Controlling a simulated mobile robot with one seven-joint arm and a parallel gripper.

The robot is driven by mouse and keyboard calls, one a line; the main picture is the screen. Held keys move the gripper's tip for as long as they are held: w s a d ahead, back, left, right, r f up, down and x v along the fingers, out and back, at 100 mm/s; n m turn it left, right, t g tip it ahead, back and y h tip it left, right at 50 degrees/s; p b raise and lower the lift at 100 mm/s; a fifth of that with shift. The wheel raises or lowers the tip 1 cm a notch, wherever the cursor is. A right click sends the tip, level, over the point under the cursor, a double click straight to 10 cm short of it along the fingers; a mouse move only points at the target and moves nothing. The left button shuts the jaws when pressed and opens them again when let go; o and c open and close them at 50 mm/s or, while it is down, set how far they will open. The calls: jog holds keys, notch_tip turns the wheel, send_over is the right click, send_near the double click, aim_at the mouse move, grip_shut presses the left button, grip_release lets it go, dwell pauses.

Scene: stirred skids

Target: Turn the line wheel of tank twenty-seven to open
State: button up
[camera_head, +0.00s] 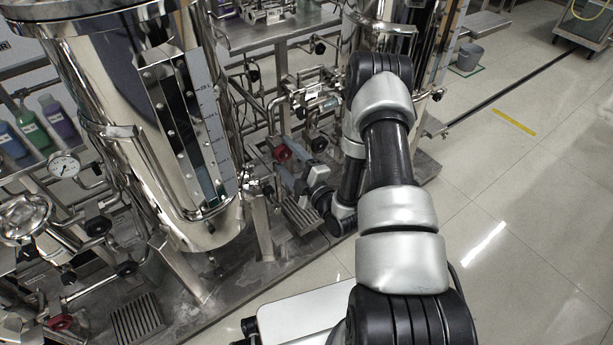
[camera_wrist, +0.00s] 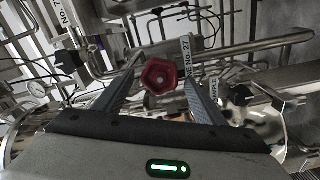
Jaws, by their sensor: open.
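A small red handwheel (camera_wrist: 159,76) sits on a pipe beside a white tag reading No. 27 (camera_wrist: 186,60). In the head view a red wheel (camera_head: 282,153) shows low among the pipes, right of the large steel tank (camera_head: 130,120). My gripper (camera_wrist: 162,73) is open, its two fingers on either side of the red wheel in the wrist view. I see no contact, and cannot tell how deep the wheel lies between the fingers.
A black handwheel (camera_wrist: 67,62) and another numbered tag (camera_wrist: 68,14) are at left in the wrist view. Pipes crowd around the wheel. Another red wheel (camera_head: 60,322) is at lower left.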

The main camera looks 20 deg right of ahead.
jog(key=p+v, duration=0.2)
jog(key=v, duration=1.3)
jog(key=shift+s, duration=0.35)
jog(key=shift+d, duration=0.2)
